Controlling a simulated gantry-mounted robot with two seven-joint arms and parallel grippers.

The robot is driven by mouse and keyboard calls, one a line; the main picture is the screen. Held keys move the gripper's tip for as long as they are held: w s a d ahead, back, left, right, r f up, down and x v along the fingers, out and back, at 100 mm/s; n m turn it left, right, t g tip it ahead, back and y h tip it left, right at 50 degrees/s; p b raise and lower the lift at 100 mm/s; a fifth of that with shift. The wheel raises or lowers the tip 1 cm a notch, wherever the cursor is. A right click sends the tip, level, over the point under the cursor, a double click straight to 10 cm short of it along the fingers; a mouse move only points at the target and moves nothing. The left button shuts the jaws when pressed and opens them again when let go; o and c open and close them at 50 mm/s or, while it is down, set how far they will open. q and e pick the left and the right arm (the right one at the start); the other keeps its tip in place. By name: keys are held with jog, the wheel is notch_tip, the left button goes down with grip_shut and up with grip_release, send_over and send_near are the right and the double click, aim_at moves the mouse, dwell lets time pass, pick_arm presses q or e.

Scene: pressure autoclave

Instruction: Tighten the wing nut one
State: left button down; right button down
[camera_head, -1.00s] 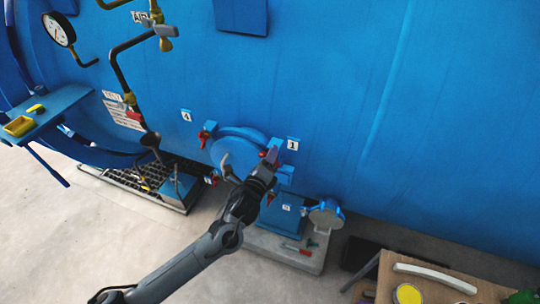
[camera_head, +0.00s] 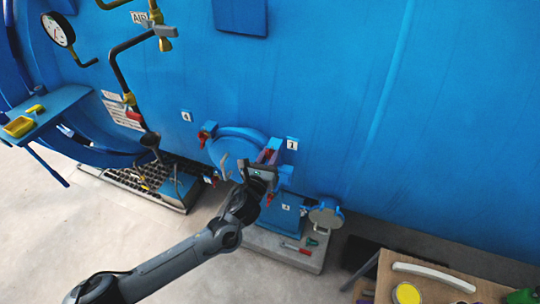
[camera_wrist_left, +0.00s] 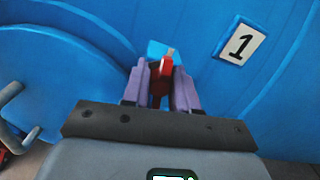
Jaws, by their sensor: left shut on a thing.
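Wing nut one is the red nut (camera_wrist_left: 160,82) near the "1" label (camera_wrist_left: 240,43), at the upper right of the round blue hatch cover (camera_head: 236,148). My left gripper (camera_head: 270,157) is at this nut in the head view and hides most of it. In the left wrist view, its purple fingers (camera_wrist_left: 161,88) are shut on the red nut from both sides, with a pale bolt end showing just beyond. My right gripper is not in view.
Another red wing nut (camera_head: 204,138) sits near the "4" label (camera_head: 186,116). A grey handle (camera_head: 225,166) stands out from the cover. A blue box (camera_head: 284,215) stands below right. A wooden table (camera_head: 440,277) is at lower right.

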pick_arm(q)
jog(key=shift+m, duration=0.8)
jog(key=c, duration=1)
grip_release()
jog(key=shift+o, duration=0.2)
jog(key=shift+s, duration=0.15)
jog(key=v, duration=1)
jog(key=shift+s+a+b, duration=0.15)
jog(key=shift+s+b, duration=0.15)
jog(key=shift+b, duration=0.1)
